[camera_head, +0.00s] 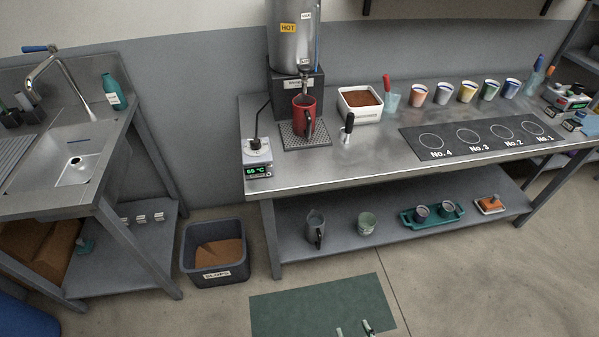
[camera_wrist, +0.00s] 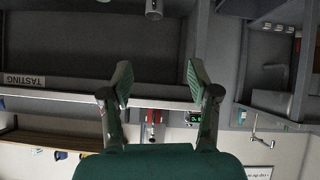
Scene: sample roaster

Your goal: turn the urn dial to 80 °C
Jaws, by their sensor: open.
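The urn (camera_head: 294,38), a steel cylinder with a HOT label, stands on a dark base at the back of the steel bench. A small pale control box (camera_head: 257,150) sits at the bench's left front corner, with a cable rising from it. Its green display (camera_head: 258,170) seems to read 65 °C; the digits are small. The dial on its top is too small to read. In the wrist view, a small green display (camera_wrist: 194,118) shows beyond my fingers. My gripper (camera_head: 354,329) is open and empty, low in front of the bench, well apart from the box; it also shows in the wrist view (camera_wrist: 158,82).
A red mug (camera_head: 304,116) stands on the drip grate (camera_head: 292,138) under the urn tap. A black-handled tool (camera_head: 348,127) stands to its right. A slops bin (camera_head: 214,252) is on the floor left of the bench. The floor around the green mat (camera_head: 300,308) is clear.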

